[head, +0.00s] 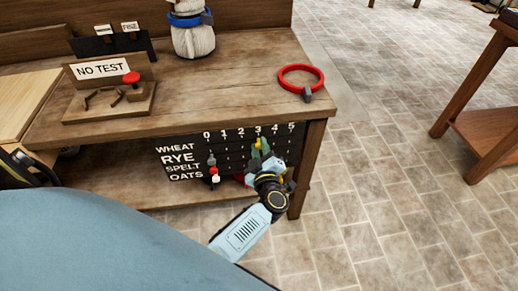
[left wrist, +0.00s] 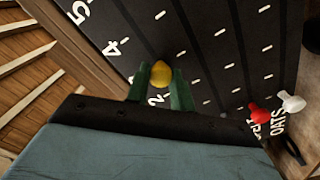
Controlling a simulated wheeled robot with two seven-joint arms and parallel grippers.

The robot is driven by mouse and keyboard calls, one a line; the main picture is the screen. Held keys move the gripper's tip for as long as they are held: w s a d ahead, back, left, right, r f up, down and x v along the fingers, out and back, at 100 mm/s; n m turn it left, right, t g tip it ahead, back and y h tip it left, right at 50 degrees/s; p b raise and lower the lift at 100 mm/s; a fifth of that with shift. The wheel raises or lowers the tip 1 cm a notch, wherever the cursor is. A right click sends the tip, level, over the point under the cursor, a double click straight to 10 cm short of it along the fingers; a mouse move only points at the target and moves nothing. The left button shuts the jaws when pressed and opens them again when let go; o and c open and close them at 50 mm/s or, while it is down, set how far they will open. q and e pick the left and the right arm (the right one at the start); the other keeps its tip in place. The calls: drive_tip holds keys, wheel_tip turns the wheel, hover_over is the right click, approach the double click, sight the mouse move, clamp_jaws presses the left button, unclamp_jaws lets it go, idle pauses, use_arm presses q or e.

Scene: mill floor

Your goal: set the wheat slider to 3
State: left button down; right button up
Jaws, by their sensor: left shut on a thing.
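The black slider panel (head: 185,150) hangs under the front edge of the bench, with rows WHEAT, RYE, SPELT and OATS and a scale from 0 to 5. The yellow wheat knob (head: 258,141) stands below the 3, at or very near that mark. My left gripper (head: 261,147) is shut on it; in the left wrist view the yellow knob (left wrist: 160,74) sits between the green fingertips (left wrist: 162,84). The fingers hide the 3 there. Grey (head: 211,159), red (head: 214,170) and white (head: 216,179) knobs sit near 0 in the lower rows. My right gripper is out of view.
On the bench (head: 235,90) are a NO TEST stand (head: 100,69) with a red knob, a red ring (head: 301,70) at the right edge and a pale sack (head: 192,38). The bench leg (head: 309,165) is right of my gripper.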

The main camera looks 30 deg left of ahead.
use_arm(q)
drive_tip(key=c, duration=1.2)
unclamp_jaws()
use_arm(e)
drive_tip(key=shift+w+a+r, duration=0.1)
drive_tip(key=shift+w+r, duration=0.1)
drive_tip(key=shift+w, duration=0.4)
use_arm(q)
drive_tip(key=shift+s, duration=0.1)
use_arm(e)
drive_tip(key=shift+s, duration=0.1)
use_arm(q)
drive_tip(key=p+v, duration=0.2)
drive_tip(key=v, duration=1.1)
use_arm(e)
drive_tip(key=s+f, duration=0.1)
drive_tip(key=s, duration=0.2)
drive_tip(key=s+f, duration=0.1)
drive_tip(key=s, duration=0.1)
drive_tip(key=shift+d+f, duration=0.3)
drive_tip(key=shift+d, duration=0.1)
use_arm(q)
drive_tip(key=shift+s+d, duration=0.1)
